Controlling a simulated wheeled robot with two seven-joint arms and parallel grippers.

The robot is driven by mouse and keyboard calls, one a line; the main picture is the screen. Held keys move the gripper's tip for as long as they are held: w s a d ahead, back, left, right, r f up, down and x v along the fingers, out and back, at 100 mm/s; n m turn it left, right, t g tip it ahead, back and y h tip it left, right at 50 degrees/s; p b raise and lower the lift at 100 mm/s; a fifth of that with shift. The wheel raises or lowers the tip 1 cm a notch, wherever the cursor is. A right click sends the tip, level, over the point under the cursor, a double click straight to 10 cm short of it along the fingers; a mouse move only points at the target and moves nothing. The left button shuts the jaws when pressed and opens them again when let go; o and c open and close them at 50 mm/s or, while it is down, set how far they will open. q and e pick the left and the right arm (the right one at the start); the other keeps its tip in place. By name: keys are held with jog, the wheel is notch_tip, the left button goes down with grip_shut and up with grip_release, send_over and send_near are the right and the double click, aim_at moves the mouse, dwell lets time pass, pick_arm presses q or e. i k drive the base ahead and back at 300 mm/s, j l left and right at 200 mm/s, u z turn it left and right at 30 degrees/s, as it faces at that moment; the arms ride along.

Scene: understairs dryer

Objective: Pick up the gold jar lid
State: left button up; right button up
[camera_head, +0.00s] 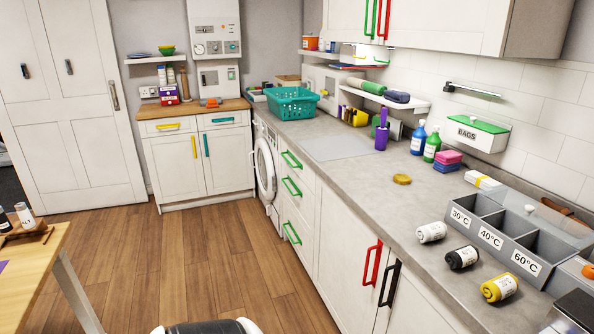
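The gold jar lid (402,179) is a small round disc lying flat on the grey worktop (345,200). Neither gripper can be made out in the head view. A white and black rounded part at the bottom edge looks like part of my own body.
Pink and blue boxes (448,160), bottles (418,138) and a purple bottle (381,137) stand behind the lid. The wooden floor (215,260) is clear.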

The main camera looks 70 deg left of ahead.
aim_at(402, 179)
jog(key=u, duration=1.45)
jog(key=i+j+z, duration=0.1)
jog(key=z, duration=0.3)
jog(key=j+z, duration=0.1)
jog(key=z, duration=0.25)
jog(key=i+j+z, duration=0.1)
jog(key=z, duration=0.3)
jog(key=j+z, duration=0.2)
jog(key=z, duration=0.15)
